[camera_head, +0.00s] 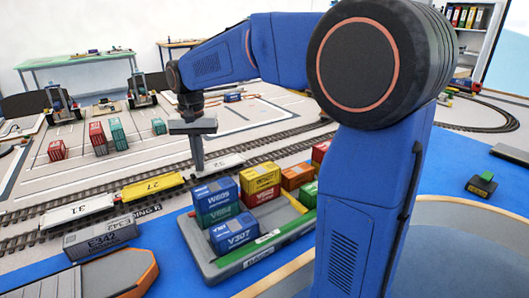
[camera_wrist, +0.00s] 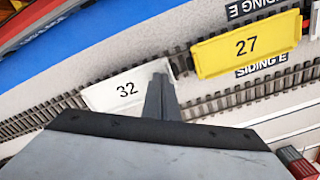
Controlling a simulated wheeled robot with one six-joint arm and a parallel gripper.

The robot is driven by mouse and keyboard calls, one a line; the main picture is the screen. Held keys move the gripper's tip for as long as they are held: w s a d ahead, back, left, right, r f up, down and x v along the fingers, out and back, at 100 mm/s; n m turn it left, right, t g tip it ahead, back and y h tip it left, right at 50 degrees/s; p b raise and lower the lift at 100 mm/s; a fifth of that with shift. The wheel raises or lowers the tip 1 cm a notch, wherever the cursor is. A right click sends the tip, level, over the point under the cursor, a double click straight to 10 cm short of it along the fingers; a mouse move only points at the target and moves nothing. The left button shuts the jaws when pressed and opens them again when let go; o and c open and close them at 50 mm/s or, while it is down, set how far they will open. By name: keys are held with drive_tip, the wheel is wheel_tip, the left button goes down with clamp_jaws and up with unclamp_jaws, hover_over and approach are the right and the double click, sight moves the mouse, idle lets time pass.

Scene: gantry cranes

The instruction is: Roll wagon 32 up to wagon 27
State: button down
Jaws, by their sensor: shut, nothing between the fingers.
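Wagon 32 (camera_head: 224,163) is a white flat wagon on the siding track, just right of my gripper in the head view. It also shows in the wrist view (camera_wrist: 124,91). Wagon 27 (camera_head: 152,186) is yellow and stands on the same track to the left; in the wrist view wagon 27 (camera_wrist: 246,46) is at upper right. A short gap with track shows between them. My gripper (camera_head: 198,172) points down, shut and empty. In the wrist view its fingers (camera_wrist: 161,92) overlap the end of wagon 32 that faces wagon 27. I cannot tell whether they touch it.
White wagon 31 (camera_head: 77,210) stands left of wagon 27. A grey tray (camera_head: 207,272) with stacked containers is in front of the track. A grey container marked E342 (camera_head: 100,238) lies near wagon 31. Two gantry cranes and more containers stand behind the tracks.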

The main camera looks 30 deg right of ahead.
drive_tip(key=shift+a, duration=0.65)
wheel_tip(320, 180, up, 7)
idle(1.2)
idle(1.1)
